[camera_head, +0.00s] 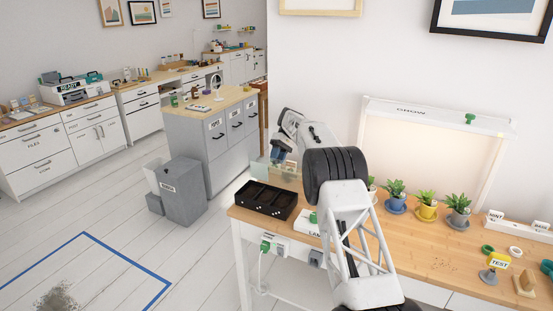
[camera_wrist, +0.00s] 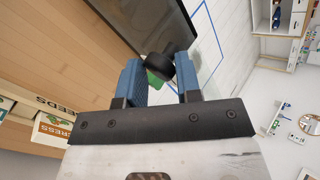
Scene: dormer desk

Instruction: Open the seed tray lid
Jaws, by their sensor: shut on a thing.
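My gripper (camera_wrist: 160,76) has blue fingers and is shut on a small round black knob (camera_wrist: 158,65); a bit of green shows beside it. A dark flat panel (camera_wrist: 150,22) lies beyond the knob in the wrist view; I cannot tell whether it is lid or tray. In the head view my gripper (camera_head: 279,157) is above the back of a black tray (camera_head: 257,210) near the desk's left end. The tray's inside shows from above. A pale see-through panel (camera_head: 258,172), possibly the lid, stands raised at its back edge. The grip itself is partly hidden there by my arm.
Several potted plants (camera_head: 427,205) stand right of my arm, before a white framed GROW panel (camera_head: 430,150). A white labelled box (camera_head: 306,224) is beside the tray. Seed packets (camera_wrist: 52,125) show in the wrist view. A grey bin (camera_head: 183,186) stands on the floor.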

